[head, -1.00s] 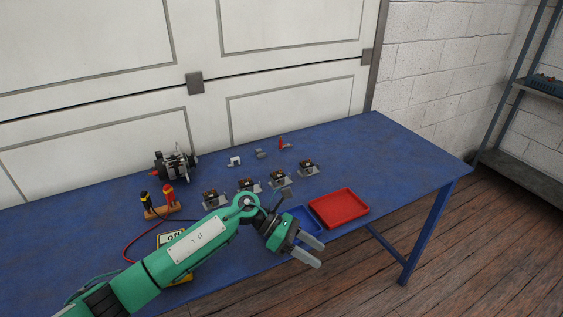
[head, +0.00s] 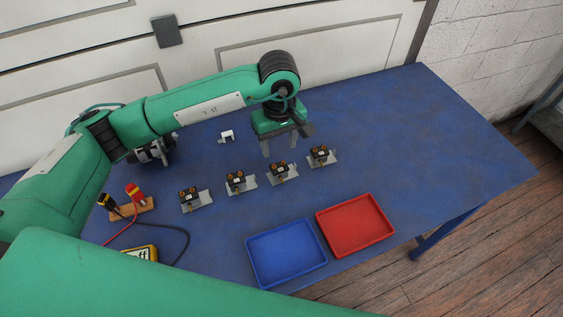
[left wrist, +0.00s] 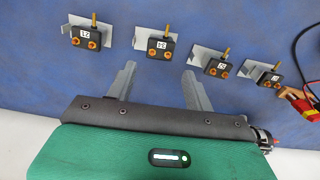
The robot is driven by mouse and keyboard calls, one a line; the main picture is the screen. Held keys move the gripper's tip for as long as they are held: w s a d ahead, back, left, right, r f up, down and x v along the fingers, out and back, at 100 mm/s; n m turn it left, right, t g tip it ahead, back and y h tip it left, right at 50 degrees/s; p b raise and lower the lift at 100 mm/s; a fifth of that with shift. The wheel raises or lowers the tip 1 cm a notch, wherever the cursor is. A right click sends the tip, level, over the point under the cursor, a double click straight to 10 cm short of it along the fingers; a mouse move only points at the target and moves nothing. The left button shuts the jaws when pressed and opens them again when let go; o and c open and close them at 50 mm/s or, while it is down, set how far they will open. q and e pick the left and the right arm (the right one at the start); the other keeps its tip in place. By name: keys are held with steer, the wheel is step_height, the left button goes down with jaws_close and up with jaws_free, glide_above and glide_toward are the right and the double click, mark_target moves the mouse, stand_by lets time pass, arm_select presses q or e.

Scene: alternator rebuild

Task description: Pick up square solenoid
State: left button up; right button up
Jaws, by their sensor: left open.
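Several black block-shaped units with copper-coloured terminals, each on a grey plate, stand in a row in the head view: one at the left (head: 189,196), two in the middle (head: 235,181) (head: 279,172), one at the right (head: 320,154). They also show, with number labels, in the left wrist view (left wrist: 84,38). I cannot tell which thing is the square solenoid. A small white part (head: 227,136) lies farther back. My left gripper (head: 280,144) is open, fingers pointing down, behind the row. Its fingers (left wrist: 160,72) have nothing visible between them. My right gripper is not seen.
A blue tray (head: 288,284) and a red tray (head: 322,216) sit at the table's front. The alternator (head: 152,152) is partly hidden by my arm. The table's right side is clear.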

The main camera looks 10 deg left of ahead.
mark_target(279, 166)
arm_select(q)
step_height(279, 166, down, 5)
steer(key=shift+r+p, duration=0.2)
steer(key=shift+p, duration=0.3)
steer(key=shift+f, duration=0.5)
steer(key=shift+f+p, duration=0.2)
steer(key=shift+p, duration=0.15)
step_height(279, 166, down, 4)
steer(key=shift+p, duration=1.05)
steer(key=shift+f, duration=0.35)
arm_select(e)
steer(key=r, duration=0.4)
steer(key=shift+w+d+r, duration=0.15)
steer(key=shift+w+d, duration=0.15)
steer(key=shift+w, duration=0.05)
arm_select(q)
steer(key=shift+c, duration=0.4)
steer(key=c, duration=0.8)
steer(key=shift+c, duration=0.2)
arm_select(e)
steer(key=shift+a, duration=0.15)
